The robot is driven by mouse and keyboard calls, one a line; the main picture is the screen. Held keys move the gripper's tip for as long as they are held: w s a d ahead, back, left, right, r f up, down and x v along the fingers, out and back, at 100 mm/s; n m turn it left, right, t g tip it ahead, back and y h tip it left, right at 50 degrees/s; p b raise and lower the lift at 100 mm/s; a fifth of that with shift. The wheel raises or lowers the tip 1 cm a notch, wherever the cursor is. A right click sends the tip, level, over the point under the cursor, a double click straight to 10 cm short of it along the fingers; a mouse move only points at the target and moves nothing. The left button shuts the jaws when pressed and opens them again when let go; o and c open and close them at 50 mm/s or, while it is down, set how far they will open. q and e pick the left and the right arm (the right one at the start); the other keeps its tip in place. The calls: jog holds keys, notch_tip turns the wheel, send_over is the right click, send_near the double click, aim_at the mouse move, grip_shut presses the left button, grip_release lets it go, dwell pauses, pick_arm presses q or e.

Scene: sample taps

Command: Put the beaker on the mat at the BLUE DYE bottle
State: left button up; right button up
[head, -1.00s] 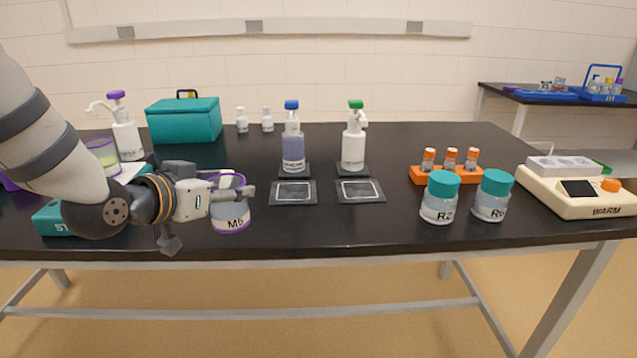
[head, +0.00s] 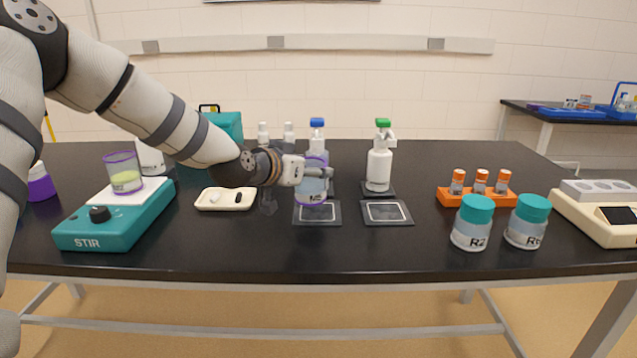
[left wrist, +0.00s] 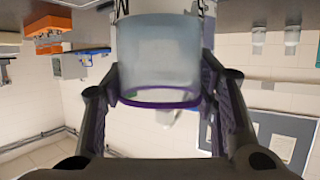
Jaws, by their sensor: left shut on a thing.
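The clear beaker with purple rims (head: 313,187) is in my left gripper (head: 314,172). The gripper is shut around its sides and holds it upright over the rear part of the left dark mat (head: 317,219). I cannot tell how large the gap below it is. The blue-capped bottle (head: 317,123) stands right behind, its body mostly hidden by the beaker and gripper. In the left wrist view the beaker (left wrist: 160,50) sits between both fingers. My right gripper is not in view.
A green-capped white bottle (head: 380,168) stands behind the right mat (head: 387,221). Two teal-lidded jars (head: 473,233) and an orange vial rack (head: 476,199) are to the right. A teal stirrer (head: 105,238) carrying another purple-rimmed beaker (head: 122,181) and a cream tray (head: 212,206) are to the left.

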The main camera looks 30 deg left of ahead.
aim_at(317, 183)
pick_arm(q)
jog(key=shift+w+f, duration=0.8)
jog(key=shift+f, duration=0.05)
jog(key=shift+w+r, duration=0.25)
jog(key=shift+w, duration=0.3)
jog(key=shift+w+f+b, duration=0.15)
jog(key=shift+w+b, duration=0.05)
jog(key=shift+b, duration=0.1)
notch_tip(317, 183, down, 3)
jog(key=shift+f, duration=0.1)
jog(key=shift+r, duration=0.2)
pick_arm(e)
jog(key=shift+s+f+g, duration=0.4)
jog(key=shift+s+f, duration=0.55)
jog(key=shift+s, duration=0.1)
pick_arm(q)
jog(key=shift+f, duration=0.15)
jog(key=o, duration=1.6)
